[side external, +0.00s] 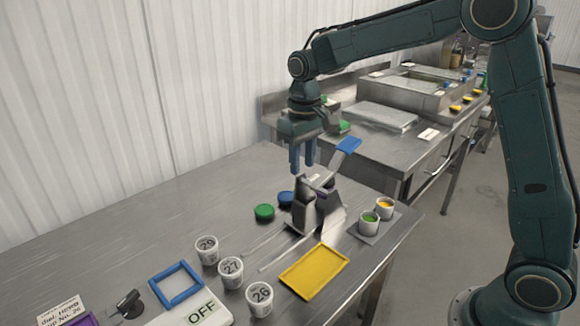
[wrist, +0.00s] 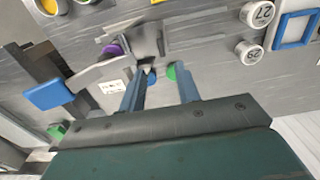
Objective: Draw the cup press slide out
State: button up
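The cup press (side external: 306,210) is a grey metal device near the middle of the table, with a blue-ended lever (side external: 348,146) slanting up to the right. Two thin rails (side external: 285,251) run out from its base toward the front left. I cannot clearly tell the slide from the press body. My gripper (side external: 302,167) hangs fingers down just above the press. Its two blue fingers are apart, with nothing seen between them. In the wrist view the press (wrist: 118,74) and blue lever end (wrist: 50,93) lie left of my gripper (wrist: 160,90).
A green lid (side external: 265,212) and blue lid (side external: 286,198) lie beside the press. A yellow tray (side external: 314,271), filled cups (side external: 369,222) and numbered cups (side external: 231,272) stand around it. A blue frame (side external: 176,284) and OFF panel (side external: 190,314) are at front left. The back left table is clear.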

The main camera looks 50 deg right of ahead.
aim_at(299, 203)
jog(key=shift+w+f, duration=0.35)
jog(key=shift+f, duration=0.1)
notch_tip(299, 203, down, 14)
jog(key=shift+r, duration=0.1)
dwell(0.7)
grip_shut()
